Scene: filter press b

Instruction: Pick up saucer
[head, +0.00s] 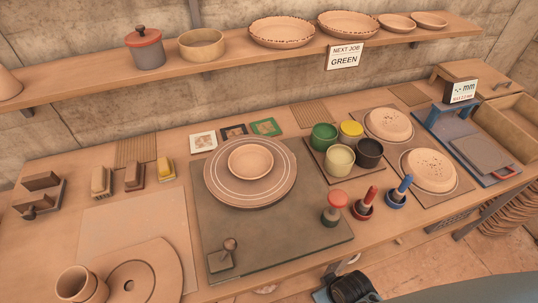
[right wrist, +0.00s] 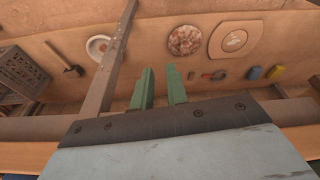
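I cannot tell for sure which dish is the saucer. Two shallow speckled dishes lie on square mats at the right of the bench in the head view: the back speckled dish (head: 388,125) and the front speckled dish (head: 432,170). Two small shallow dishes also sit at the right of the shelf: a left small dish (head: 397,23) and a right small dish (head: 430,20). My right gripper (right wrist: 164,75) shows green fingers, apart and with nothing between them, far from any dish. My left gripper is out of view.
A bowl (head: 250,161) stands on a round wheel head (head: 215,180) mid-bench. Colored pots (head: 340,160) and stamps with red and blue handles stand between it and the speckled dishes. A blue press (head: 478,140) stands at the right. Bare bench lies at the front right.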

